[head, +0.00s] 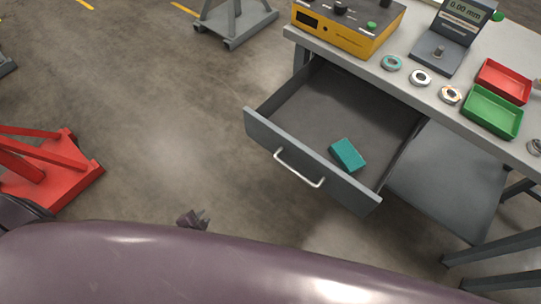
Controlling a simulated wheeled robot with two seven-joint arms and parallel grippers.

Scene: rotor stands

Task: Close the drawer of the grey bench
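The grey bench (405,92) stands at the upper right. Its drawer (320,165) is pulled well out toward me, with a grey front panel and a silver bar handle (299,168). A teal block (347,155) lies inside the drawer near the front. My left gripper (203,218) shows just past the edge of my purple body, left of and below the drawer front, apart from it. Its small dark fingers look spread, with nothing between them. My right gripper is not in the view.
On the bench top are a yellow control box (345,27), a grey gauge (440,50), several rings, a red tray (503,82) and a green tray (491,112). A red stand (50,170) is at the left, a grey stand (235,22) at the top. Floor between is clear.

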